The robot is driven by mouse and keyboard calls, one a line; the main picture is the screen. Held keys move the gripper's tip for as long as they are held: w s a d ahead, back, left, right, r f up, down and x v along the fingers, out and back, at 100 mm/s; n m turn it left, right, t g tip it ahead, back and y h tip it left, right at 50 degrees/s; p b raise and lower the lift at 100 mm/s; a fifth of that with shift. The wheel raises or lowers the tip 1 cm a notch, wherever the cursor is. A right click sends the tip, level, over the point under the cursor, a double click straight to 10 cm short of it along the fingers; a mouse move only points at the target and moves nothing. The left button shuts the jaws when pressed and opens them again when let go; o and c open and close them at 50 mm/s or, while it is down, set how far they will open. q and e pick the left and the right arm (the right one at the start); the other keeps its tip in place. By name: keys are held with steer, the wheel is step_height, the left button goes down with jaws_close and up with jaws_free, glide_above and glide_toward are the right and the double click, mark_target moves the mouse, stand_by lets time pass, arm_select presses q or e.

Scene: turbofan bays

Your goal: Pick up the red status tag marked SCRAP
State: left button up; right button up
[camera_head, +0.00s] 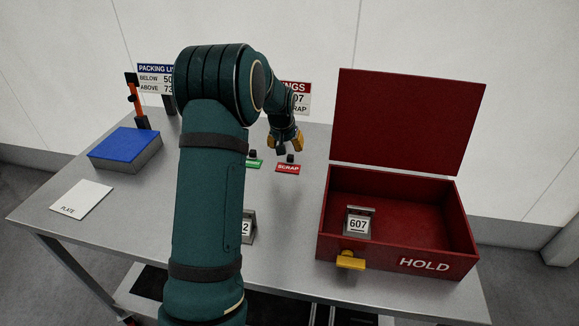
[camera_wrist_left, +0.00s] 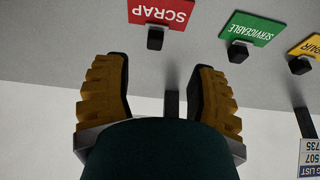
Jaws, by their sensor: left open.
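The red SCRAP tag (camera_head: 288,168) lies on the grey table in the head view, just left of the red box, with a small black knob at its back edge. It also shows at the top of the left wrist view (camera_wrist_left: 161,12), appearing upside down. My left gripper (camera_head: 286,143) has yellow fingers and hangs just behind and above the tag. In the wrist view its fingers (camera_wrist_left: 162,90) are apart with nothing between them, and the tag's black knob lies beyond their tips. My right gripper is not in view.
A green SERVICEABLE tag (camera_wrist_left: 253,28) and a yellow tag (camera_wrist_left: 306,46) sit beside the red one. An open red HOLD box (camera_head: 396,254) holds a block marked 607 (camera_head: 359,223). A blue-topped block (camera_head: 126,144) and a white PLATE card (camera_head: 82,199) are at left. My left arm hides the table's middle.

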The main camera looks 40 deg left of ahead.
mark_target(290, 156)
arm_select(q)
steer(key=x, duration=0.3)
steer(key=shift+w, duration=0.1)
steer(key=shift+w+d+b+x, duration=0.15)
steer(key=shift+b+x, duration=0.35)
steer(key=shift+x, duration=0.9)
steer(key=shift+w+d+b+x, duration=0.1)
steer(key=shift+b+x, duration=0.35)
steer(key=shift+x, duration=0.9)
steer(key=shift+r, duration=0.1)
jaws_close()
